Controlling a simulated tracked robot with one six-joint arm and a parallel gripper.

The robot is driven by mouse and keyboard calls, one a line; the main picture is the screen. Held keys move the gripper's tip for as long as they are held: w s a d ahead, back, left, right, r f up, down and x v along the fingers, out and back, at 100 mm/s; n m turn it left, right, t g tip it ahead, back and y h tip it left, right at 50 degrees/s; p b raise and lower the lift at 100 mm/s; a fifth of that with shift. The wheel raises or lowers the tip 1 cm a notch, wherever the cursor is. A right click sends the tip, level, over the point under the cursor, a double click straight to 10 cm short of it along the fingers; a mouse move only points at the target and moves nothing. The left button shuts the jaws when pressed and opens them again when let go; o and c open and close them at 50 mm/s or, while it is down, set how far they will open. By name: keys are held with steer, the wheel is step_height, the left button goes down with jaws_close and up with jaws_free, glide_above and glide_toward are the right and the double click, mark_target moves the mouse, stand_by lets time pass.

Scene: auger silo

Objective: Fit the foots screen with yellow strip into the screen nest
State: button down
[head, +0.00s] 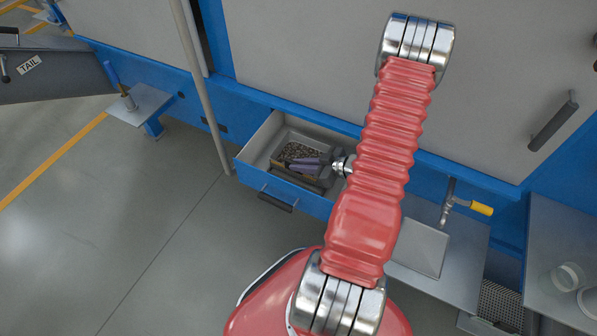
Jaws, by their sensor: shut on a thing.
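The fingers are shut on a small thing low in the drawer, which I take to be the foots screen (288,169). Only a yellowish-brown edge shows under and beside the fingertips. The rest of it is hidden by the fingers. Behind it, a shallow grey tray (330,147) in the drawer holds dark speckled grains (296,149). I cannot tell whether the screen touches the tray or drawer floor. No screen nest can be clearly made out.
The drawer's dark handle (277,200) faces the open floor (165,225). A thin pale pole (203,92) stands left of the drawer. Right of my arm are a metal ledge (463,262), a yellow-handled valve (480,208) and clear jars (568,277). A bin marked TAIL (55,75) is far left.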

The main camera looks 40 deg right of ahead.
steer(key=shift+f, duration=1.65)
steer(key=shift+f, duration=0.1)
steer(key=c, duration=1.8)
jaws_free()
steer(key=shift+f, duration=0.1)
steer(key=v, duration=1.4)
steer(key=shift+s+a+f, duration=0.15)
steer(key=shift+a+f, duration=0.05)
